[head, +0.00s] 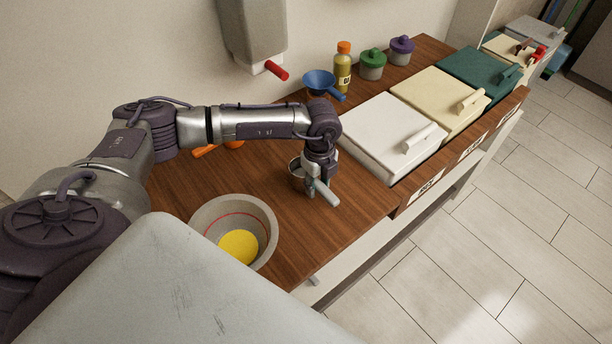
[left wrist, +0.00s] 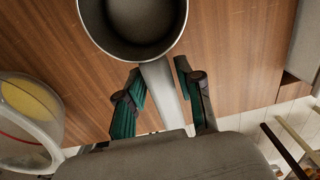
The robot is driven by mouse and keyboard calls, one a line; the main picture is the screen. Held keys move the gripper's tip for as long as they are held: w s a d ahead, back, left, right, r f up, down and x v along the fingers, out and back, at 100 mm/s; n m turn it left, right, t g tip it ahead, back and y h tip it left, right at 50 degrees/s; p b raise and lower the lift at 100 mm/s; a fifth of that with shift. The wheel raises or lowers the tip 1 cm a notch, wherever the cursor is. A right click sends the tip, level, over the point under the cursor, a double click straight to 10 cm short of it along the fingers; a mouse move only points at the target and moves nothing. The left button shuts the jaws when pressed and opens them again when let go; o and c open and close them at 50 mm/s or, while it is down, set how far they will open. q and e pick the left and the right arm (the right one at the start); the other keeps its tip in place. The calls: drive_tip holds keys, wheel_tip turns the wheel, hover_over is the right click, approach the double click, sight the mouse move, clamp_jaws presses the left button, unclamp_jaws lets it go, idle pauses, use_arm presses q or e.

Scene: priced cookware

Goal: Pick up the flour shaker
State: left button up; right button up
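A grey metal cup with a straight light-grey handle (head: 296,173) stands on the wooden counter; it may be the flour shaker, but no label shows. My left gripper (head: 313,188) points down at its handle and hides part of the cup in the head view. In the left wrist view the round, dark-inside cup (left wrist: 133,25) is at the top, and its handle (left wrist: 160,90) runs down between the two green-padded fingers of my left gripper (left wrist: 160,72). The fingers are apart, one on each side of the handle, with a narrow gap visible. My right gripper is not in view.
A grey bowl with yellow contents (head: 264,213) stands nearer on the counter (head: 300,235). A white lidded bin (head: 385,125) is to the right. Behind are a blue funnel (head: 318,80), a bottle (head: 342,75) and lidded jars (head: 372,68). A wall dispenser (head: 252,35) hangs above.

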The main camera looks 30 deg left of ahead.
use_arm(q)
drive_tip(key=c, duration=0.5)
clamp_jaws()
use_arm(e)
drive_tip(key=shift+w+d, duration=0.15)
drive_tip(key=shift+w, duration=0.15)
use_arm(q)
drive_tip(key=shift+r, duration=0.2)
